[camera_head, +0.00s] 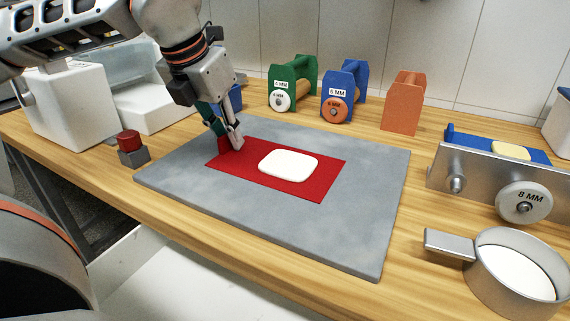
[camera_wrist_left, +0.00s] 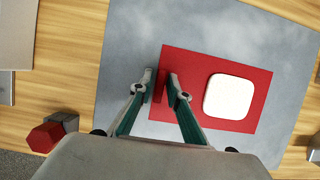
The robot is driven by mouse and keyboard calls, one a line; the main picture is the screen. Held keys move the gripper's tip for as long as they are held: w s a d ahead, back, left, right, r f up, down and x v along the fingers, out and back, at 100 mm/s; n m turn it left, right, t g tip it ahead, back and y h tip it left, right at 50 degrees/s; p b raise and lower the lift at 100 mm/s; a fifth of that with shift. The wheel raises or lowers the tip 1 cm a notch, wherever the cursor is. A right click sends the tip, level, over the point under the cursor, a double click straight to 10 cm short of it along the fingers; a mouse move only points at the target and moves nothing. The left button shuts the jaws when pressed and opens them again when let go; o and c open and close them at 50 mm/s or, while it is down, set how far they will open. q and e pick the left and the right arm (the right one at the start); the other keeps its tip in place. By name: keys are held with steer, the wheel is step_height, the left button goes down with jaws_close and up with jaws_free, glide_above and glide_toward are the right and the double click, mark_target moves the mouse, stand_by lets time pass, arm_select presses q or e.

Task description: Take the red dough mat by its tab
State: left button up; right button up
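The red dough mat (camera_head: 227,161) lies flat on the grey marble slab (camera_head: 330,226), with a white slab of dough (camera_head: 288,165) on it. My left gripper (camera_head: 231,145) is low at the mat's left end, pointing down. A small upright red tab (camera_head: 223,144) shows beside its fingers there. In the left wrist view, the gripper's fingers (camera_wrist_left: 160,82) stand apart on either side of the dark red tab (camera_wrist_left: 159,90), at the edge of the mat (camera_wrist_left: 190,62). I see no clear contact between the fingers and the tab. My right gripper is not in view.
Green (camera_head: 289,84), blue (camera_head: 343,92) and orange (camera_head: 403,102) stands are along the back. A metal roller unit (camera_head: 480,181) and a round pan (camera_head: 510,283) are at the right. A red button (camera_head: 129,141) is at the left. The slab's front is clear.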

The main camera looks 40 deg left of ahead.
arm_select(q)
jaws_close()
